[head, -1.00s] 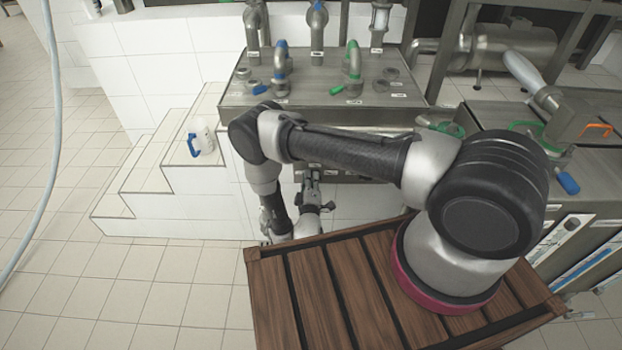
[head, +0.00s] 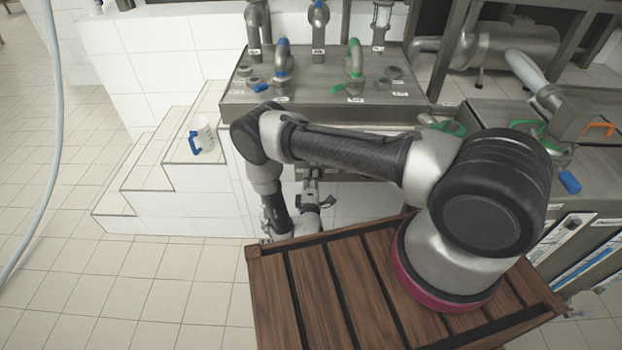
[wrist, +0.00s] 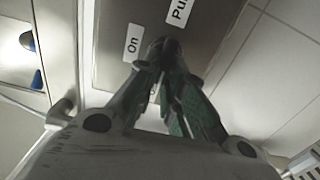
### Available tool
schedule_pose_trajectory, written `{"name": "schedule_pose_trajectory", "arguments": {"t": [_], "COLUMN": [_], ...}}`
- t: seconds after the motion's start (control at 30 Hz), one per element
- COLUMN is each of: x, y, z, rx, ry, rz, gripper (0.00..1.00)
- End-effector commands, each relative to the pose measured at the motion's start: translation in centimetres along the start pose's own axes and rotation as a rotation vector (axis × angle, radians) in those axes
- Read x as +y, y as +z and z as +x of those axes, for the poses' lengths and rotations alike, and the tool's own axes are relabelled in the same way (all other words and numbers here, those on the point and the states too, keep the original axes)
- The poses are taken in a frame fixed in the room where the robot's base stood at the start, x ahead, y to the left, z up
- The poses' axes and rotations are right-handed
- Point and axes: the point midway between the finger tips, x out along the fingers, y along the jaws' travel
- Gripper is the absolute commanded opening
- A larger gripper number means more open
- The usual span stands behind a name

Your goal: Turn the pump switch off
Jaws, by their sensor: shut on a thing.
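The pump switch (wrist: 158,46) is a small dark knob on a grey metal panel (wrist: 108,70) in the wrist view. A white label reading "On" (wrist: 132,42) sits just left of it. A partly cut-off label starting "Pu" (wrist: 180,10) is above it. My gripper (wrist: 163,62) has its greenish fingertips shut on the knob, which they partly cover; I cannot tell which way the knob points. In the head view my gripper (head: 313,180) is low at the front of the filler, under my arm, and the switch is hidden there.
A white cup with a blue handle (head: 203,136) stands on the white tiled steps (head: 150,177) at the left. The filler's metal top (head: 315,98) carries taps with blue and green handles. Tiled floor (head: 150,290) is open at the left.

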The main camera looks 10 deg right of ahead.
Motion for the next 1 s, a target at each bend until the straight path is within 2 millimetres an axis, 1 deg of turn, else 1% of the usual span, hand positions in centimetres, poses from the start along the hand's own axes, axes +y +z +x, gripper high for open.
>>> {"name": "schedule_pose_trajectory", "arguments": {"t": [0.17,0.2,0.27,0.3,0.57,0.67,0.77,0.9,1.0], "x": [-0.1,-0.1,-0.1,-0.1,-0.1,-0.1,-0.1,-0.1,-0.1], "y": [0.0,0.0,0.0,0.0,0.0,0.0,-0.1,-0.2,-0.1], "z": [-0.1,-0.1,-0.1,-0.1,-0.1,-0.6,-2.1,-4.7,-6.2], "rx": [0.003,0.003,0.003,0.002,0.001,0.002,0.005,0.007,0.005], "ry": [-0.004,-0.004,-0.004,-0.003,-0.002,-0.002,-0.002,-0.002,-0.002], "rz": [-0.002,-0.002,-0.002,-0.001,0.000,-0.001,-0.001,-0.002,-0.001], "gripper": [0.00,0.18,0.29,0.32,0.32,0.32,0.32,0.32,0.32]}}
